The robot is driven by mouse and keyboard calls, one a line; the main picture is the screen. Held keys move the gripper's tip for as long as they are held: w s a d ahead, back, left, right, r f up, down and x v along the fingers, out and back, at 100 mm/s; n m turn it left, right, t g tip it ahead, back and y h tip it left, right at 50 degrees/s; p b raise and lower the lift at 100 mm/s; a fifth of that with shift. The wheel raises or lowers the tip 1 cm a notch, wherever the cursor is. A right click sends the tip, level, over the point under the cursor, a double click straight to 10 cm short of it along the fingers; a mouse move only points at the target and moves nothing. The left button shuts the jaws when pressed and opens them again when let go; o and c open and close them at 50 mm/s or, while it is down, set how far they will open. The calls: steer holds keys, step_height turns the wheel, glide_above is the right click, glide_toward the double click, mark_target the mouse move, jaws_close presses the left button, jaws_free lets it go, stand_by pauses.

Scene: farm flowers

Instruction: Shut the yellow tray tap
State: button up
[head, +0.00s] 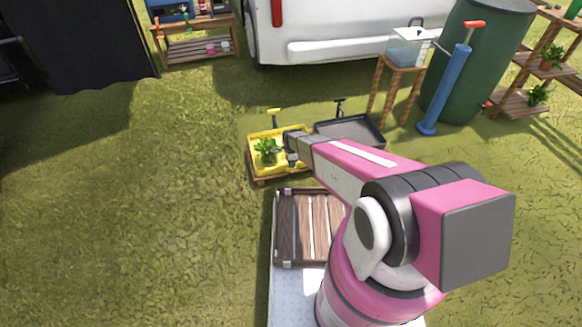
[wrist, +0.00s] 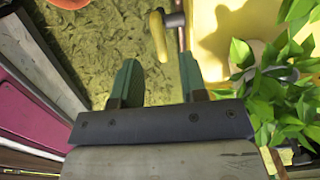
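The yellow tray (head: 254,160) sits on the grass with a green leafy plant (head: 266,149) in it. A yellow tap (head: 273,112) stands at its far edge in the head view. In the wrist view the yellow tray (wrist: 215,12) is at upper right. A yellow lever (wrist: 158,37) on a grey stub hangs beside it, ahead of and roughly between my fingertips, apart from them. My gripper (wrist: 158,75) is open and empty, its two green fingers spread. In the head view my gripper (head: 292,150) is over the right part of the yellow tray, partly hiding it.
A dark tray (head: 350,128) with a black tap (head: 340,103) stands to the right. In the wrist view leaves (wrist: 265,90) crowd the right finger. A blue pump (head: 448,90), wooden stool (head: 397,85) and green barrel (head: 478,60) stand farther back. Grass at left is clear.

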step_height(320, 180, up, 6)
steer(key=shift+f, duration=0.15)
stand_by(0.4)
